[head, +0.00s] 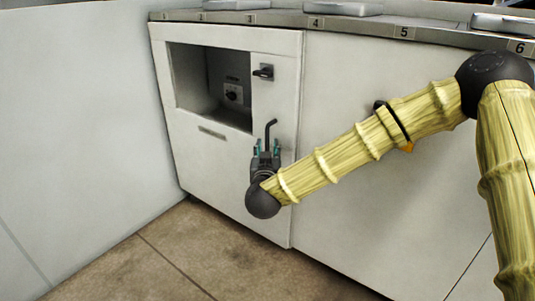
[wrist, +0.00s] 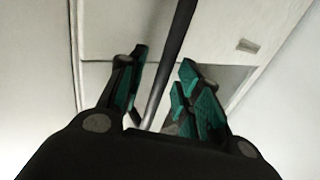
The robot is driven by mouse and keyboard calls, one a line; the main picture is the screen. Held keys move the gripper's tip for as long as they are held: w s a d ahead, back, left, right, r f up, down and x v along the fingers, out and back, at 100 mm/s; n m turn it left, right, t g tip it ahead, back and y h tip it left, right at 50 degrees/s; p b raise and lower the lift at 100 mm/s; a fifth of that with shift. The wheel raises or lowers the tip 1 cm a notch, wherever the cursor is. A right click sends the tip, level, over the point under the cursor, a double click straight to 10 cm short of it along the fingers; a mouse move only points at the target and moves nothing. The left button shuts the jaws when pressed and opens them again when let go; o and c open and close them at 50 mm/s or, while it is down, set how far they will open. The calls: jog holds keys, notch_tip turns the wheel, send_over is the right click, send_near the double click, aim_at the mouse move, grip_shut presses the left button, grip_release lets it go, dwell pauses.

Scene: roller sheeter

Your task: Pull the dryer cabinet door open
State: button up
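The dryer cabinet door (head: 222,165) is a pale panel at left centre in the head view, and it looks closed, about flush with the cabinet front. A dark bent bar handle (head: 271,128) stands on its right side. My gripper (head: 265,148) is at the lower part of this handle, with its fingers pointing up. In the wrist view the dark bar (wrist: 170,60) runs between the teal-padded fingers of my gripper (wrist: 161,68). The fingers are apart, with visible gaps beside the bar. The handle's lower end is hidden behind the gripper.
A recess (head: 208,85) with a small dial (head: 233,93) opens in the upper door. A dark latch (head: 264,72) sits right of it. A numbered rail (head: 360,27) runs above. A pale wall (head: 80,130) stands left. The tiled floor (head: 190,255) in front is clear.

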jog(key=shift+w, duration=0.25)
grip_shut()
